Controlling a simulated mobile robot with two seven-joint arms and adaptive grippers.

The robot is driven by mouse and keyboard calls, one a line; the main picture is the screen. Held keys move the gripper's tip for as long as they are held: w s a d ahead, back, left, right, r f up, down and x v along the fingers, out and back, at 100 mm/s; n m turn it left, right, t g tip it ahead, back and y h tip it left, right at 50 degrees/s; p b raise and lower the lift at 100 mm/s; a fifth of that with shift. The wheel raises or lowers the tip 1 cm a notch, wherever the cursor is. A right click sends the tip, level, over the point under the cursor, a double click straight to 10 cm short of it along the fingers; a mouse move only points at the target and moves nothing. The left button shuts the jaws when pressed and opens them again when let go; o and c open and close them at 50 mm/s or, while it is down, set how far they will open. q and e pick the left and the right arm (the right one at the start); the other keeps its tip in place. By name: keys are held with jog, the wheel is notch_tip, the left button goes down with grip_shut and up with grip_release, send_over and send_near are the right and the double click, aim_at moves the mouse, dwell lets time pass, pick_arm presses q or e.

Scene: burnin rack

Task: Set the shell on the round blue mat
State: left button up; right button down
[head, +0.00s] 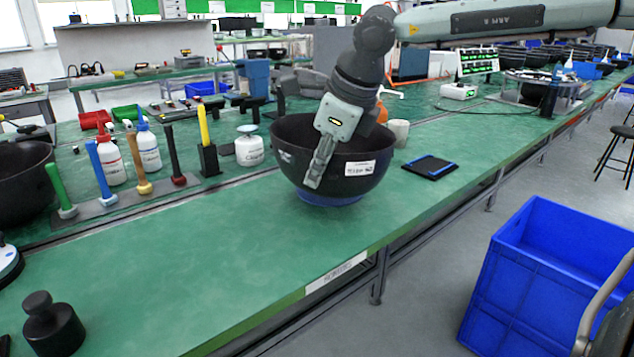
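The shell (365,182), a large black bowl with a white label, is upright in the middle of the green bench in the head view. The round blue mat (333,200) shows as a blue rim directly under it; the rest is hidden. I cannot tell whether a small gap lies between them. My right gripper (318,168) points down at the shell's near rim, with one finger along the outer wall. The other finger is hidden, and the gripper appears shut on the rim. My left gripper is out of view.
A black tray with blue edges (430,167) lies right of the shell. A white jar (249,147), bottles and coloured upright tools stand left. A black weight (53,325) is front left. The bench front is clear; a blue crate (545,275) stands beyond its edge.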

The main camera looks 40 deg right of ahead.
notch_tip(320, 180, down, 2)
jog(key=shift+f, duration=0.2)
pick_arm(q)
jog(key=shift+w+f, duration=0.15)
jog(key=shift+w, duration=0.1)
pick_arm(e)
jog(key=shift+f, duration=0.1)
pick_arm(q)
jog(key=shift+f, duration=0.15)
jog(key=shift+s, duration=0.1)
pick_arm(e)
jog(key=shift+f, duration=0.1)
jog(key=c, duration=2.1)
grip_release()
jog(key=shift+c, duration=0.2)
jog(key=o, duration=0.4)
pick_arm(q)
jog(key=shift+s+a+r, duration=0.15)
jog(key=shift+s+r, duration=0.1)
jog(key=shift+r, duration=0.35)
